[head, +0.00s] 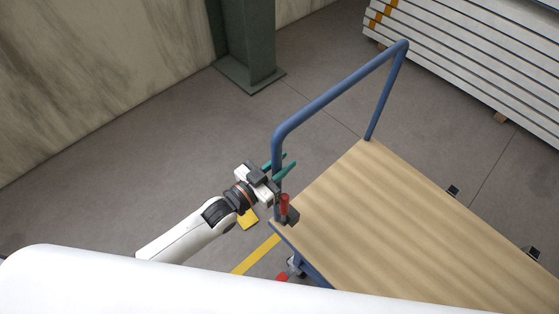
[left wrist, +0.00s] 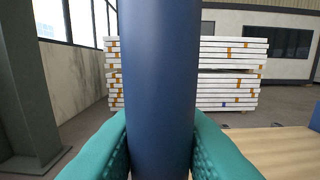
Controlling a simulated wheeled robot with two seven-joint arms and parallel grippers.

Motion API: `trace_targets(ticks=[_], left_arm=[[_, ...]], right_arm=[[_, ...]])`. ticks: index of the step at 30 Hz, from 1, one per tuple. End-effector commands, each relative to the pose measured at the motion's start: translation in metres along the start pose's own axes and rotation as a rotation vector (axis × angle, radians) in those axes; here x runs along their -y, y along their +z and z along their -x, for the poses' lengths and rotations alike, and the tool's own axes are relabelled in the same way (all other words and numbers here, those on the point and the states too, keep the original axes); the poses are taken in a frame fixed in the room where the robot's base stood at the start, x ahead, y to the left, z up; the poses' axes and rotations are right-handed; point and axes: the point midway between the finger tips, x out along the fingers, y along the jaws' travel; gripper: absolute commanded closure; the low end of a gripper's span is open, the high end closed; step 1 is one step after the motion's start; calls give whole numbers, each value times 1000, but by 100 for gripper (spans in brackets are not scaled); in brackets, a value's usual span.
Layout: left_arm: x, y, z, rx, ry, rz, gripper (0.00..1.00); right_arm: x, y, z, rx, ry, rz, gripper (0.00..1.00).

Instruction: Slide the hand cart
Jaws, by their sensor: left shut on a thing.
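The hand cart has a flat wooden deck (head: 390,235) and a blue tubular handle (head: 335,91) rising from its far left end. My left gripper (head: 279,165) is at the near upright of the handle, a little above the deck. Its green fingers are shut on this upright. In the left wrist view the blue upright (left wrist: 160,85) stands between the two green fingers (left wrist: 160,150), which touch it on both sides. My right gripper is not in view.
A dark green column (head: 250,50) stands on the floor beyond the handle. A pale wall (head: 90,80) runs along the left. Stacked white panels (head: 480,65) lie at the upper right. Yellow floor marking (head: 255,255) shows by the cart. Grey floor (head: 150,190) left of the cart is clear.

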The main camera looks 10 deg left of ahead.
Motion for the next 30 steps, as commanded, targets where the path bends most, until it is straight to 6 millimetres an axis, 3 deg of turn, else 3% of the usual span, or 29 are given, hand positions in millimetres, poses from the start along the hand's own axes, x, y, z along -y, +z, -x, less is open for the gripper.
trace_targets(ticks=[1, 5, 16, 20, 30], left_arm=[[1, 0, 0, 0, -2, 2, 75], [1, 0, 0, 0, -2, 1, 55], [1, -2, 7, -3, -1, 1, 55], [1, -3, 26, -5, -2, 1, 55], [1, -3, 98, -4, -3, 1, 55]], right_arm=[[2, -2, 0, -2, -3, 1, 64], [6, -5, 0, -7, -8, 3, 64], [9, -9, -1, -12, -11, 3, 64], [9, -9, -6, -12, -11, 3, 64], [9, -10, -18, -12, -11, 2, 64]])
